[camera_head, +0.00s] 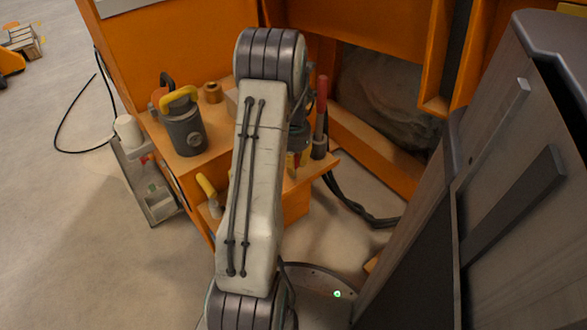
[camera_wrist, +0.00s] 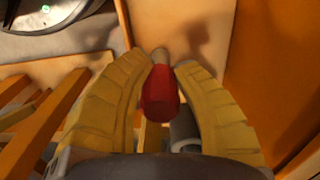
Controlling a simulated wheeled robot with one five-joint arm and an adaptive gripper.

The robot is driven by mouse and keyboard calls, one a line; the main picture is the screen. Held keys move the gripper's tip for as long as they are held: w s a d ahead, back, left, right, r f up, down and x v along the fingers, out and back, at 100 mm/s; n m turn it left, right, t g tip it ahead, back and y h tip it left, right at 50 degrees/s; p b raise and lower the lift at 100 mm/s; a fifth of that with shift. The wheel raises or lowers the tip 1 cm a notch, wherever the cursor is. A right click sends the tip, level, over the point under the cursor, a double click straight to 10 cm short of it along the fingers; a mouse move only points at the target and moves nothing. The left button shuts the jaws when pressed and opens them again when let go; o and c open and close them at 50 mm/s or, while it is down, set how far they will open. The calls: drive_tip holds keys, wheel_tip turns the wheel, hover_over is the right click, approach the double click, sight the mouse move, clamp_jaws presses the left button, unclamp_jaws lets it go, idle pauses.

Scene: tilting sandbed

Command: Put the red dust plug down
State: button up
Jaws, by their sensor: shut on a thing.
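The red dust plug (camera_wrist: 160,95) is between the two yellow fingers of my gripper (camera_wrist: 160,66) in the wrist view. It has a red rounded body and a pale tip that points away from the wrist. The fingers are shut on it. In the head view my gripper (camera_head: 298,163) is largely hidden behind my arm, near the right end of the orange-sided bench (camera_head: 237,132).
A grey canister (camera_head: 185,130) with a yellow handle stands left. Black cables (camera_head: 362,207) hang to the right. A grey cabinet (camera_head: 480,190) stands close on the right.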

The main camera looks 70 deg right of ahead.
drive_tip(key=shift+f, duration=0.3)
drive_tip(key=shift+f, duration=0.1)
drive_tip(key=o, duration=0.9)
wheel_tip(320, 180, up, 12)
drive_tip(key=p, duration=0.8)
drive_tip(key=shift+w+r, duration=0.15)
drive_tip(key=shift+r, duration=0.05)
